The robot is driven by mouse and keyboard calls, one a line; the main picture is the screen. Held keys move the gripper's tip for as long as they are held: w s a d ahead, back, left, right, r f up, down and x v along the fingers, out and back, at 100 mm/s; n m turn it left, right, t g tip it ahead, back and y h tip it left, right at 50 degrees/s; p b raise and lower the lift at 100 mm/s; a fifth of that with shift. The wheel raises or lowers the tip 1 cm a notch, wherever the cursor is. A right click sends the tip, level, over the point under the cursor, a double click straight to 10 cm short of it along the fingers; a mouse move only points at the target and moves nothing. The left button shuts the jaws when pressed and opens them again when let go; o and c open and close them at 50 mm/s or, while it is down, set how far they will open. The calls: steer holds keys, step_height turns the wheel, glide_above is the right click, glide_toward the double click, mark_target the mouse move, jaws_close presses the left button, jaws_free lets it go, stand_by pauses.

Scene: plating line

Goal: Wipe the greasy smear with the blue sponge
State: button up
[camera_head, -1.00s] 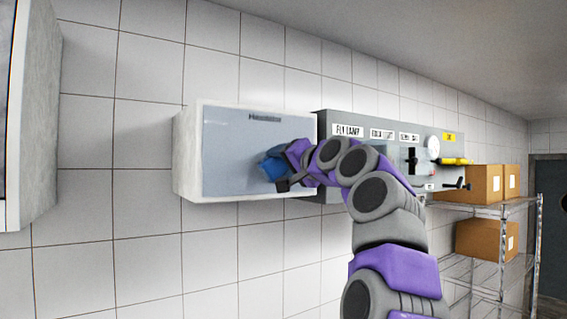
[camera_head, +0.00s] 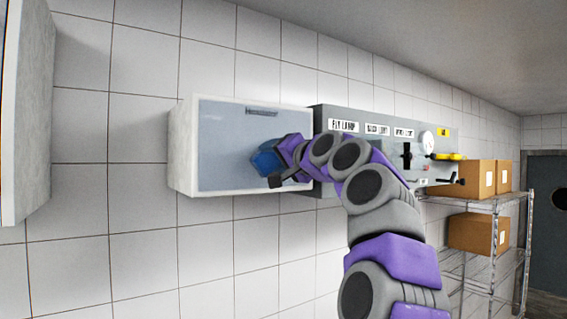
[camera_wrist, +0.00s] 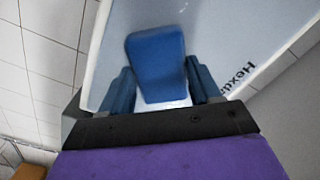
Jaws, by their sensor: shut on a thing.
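The blue sponge (camera_head: 264,163) is held in my gripper (camera_head: 278,165), in front of the pale blue-grey front panel (camera_head: 222,150) of a white wall box. In the wrist view the sponge (camera_wrist: 157,62) sits between the two dark blue fingers of my gripper (camera_wrist: 160,92), with the panel (camera_wrist: 225,30) behind it. I cannot tell whether the sponge touches the panel. I see no clear greasy smear in either view; the sponge and my gripper cover part of the panel.
A grey control panel (camera_head: 375,125) with labels, a gauge, a black lever and a yellow handle is to the right of the box, partly behind my arm. A wire shelf (camera_head: 490,203) with cardboard boxes (camera_head: 473,180) stands further right. A white cabinet (camera_head: 30,120) is at the left edge.

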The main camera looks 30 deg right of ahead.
mark_target(260, 159)
steer(key=a, duration=0.4)
steer(key=shift+a, duration=0.3)
steer(key=shift+d+f, duration=0.15)
steer(key=shift+d, duration=0.45)
